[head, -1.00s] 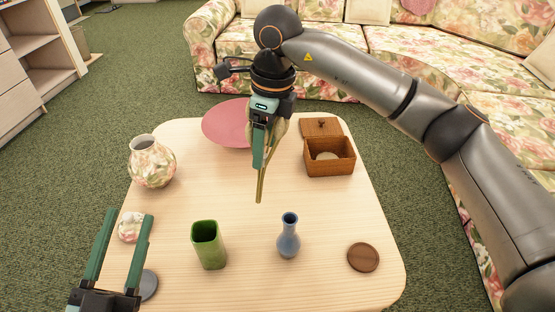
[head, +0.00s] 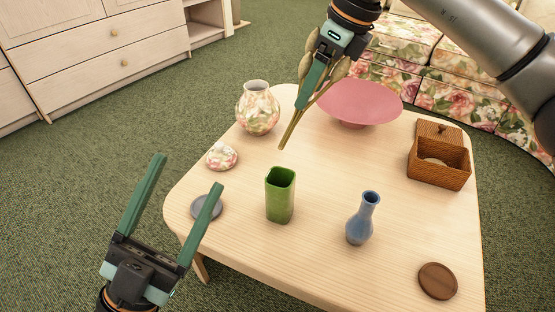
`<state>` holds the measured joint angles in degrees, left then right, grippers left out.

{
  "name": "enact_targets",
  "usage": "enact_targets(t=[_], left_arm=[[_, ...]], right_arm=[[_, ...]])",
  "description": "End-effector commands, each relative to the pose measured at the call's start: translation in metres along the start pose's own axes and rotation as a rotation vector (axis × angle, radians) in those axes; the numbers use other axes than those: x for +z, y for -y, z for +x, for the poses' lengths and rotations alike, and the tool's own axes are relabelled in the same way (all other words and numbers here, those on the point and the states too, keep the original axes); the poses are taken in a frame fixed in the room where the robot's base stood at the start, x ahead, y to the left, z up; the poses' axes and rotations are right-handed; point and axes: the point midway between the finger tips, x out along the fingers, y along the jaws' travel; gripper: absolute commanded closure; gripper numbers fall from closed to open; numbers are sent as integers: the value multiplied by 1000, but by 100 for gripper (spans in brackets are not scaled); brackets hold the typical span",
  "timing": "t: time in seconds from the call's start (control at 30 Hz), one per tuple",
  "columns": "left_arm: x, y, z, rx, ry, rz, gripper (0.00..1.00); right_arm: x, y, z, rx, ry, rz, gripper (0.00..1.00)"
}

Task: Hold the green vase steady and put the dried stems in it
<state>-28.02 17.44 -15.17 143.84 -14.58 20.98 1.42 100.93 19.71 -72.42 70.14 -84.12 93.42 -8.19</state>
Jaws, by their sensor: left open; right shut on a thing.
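The green vase (head: 280,200) stands upright and empty-looking near the table's front-left part. The dried stems (head: 291,132) are held by my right gripper (head: 306,98), which is shut on them; their stalk ends point down and left, above and behind the vase, apart from it. The pale seed heads show beside the fingers, partly hidden by them. My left gripper (head: 190,178) is open and empty, left of the green vase, with its fingers reaching up by the table's left edge.
A blue vase (head: 361,222) stands right of the green one. A grey disc (head: 206,208), floral lid (head: 222,156), floral jar (head: 258,110), pink bowl (head: 360,100), wicker box (head: 438,165) and brown coaster (head: 437,281) are spread on the wooden table (head: 330,260).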

Motion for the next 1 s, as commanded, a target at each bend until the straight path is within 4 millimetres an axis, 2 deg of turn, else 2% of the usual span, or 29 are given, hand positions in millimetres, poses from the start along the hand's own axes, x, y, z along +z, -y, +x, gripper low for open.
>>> enact_targets(t=[0.03,0.17,0.2,0.27,0.4,0.6,0.7,0.87,1.0], left_arm=[[2,-1,0,4,4,9,19],[19,-11,2,44,43,112,4],[30,-17,3,67,66,172,0],[49,-26,5,110,103,288,0],[104,-46,6,234,199,650,0],[178,-52,7,398,291,1232,0],[207,-45,9,464,316,1535,0],[243,-34,11,558,311,2009,0],[272,-46,-7,676,217,2334,0]], right_arm=[[0,0,0,0,0,0,81],[0,0,0,0,-1,0,81],[0,0,0,0,-1,0,81],[0,0,0,0,-1,0,81],[0,0,0,0,-1,0,81],[0,0,0,0,-2,0,81],[0,0,0,0,-2,0,81],[0,0,0,0,-2,0,81],[0,0,0,0,-2,0,81]])
